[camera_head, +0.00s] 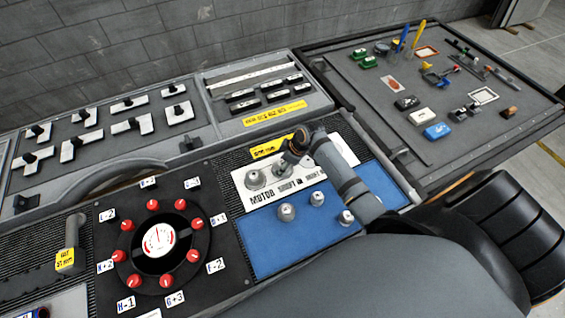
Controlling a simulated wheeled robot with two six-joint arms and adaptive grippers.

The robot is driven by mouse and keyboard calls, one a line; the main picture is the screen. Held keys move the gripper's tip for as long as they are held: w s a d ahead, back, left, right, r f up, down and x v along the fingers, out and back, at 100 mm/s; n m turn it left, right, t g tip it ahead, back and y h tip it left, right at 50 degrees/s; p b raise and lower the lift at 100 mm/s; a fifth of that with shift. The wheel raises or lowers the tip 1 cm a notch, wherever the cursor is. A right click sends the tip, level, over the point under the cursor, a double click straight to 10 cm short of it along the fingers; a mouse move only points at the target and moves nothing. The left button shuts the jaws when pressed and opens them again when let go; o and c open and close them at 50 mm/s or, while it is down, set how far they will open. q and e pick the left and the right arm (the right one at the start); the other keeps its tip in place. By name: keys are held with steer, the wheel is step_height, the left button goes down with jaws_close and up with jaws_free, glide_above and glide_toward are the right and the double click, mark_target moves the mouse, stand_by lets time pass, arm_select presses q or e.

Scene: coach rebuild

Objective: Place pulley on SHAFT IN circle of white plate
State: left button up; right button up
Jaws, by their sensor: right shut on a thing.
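The white plate (240,193) lies on the bench and carries the printed words MOTOR and SHAFT IN, with further lettering partly cut off by my arm. A grey pulley (255,177) stands on the plate above the word MOTOR. My right gripper (288,160) is over the plate near the SHAFT IN label, shut on a pulley. The held pulley is mostly hidden by the fingers, and I cannot tell whether it touches the plate. My left gripper is not in view.
A blue mat (265,252) in front of the plate bears grey parts (286,212), (317,198) and (345,218), the last close to my right arm. A black dial panel (110,218) with red knobs is at left. A tool-covered board (380,130) is at back right.

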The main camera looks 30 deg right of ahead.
steer(key=o, duration=1.3)
steer(key=shift+f, duration=0.1)
steer(key=b+v, duration=0.1)
steer(key=v, duration=1.1)
steer(key=shift+s, duration=0.1)
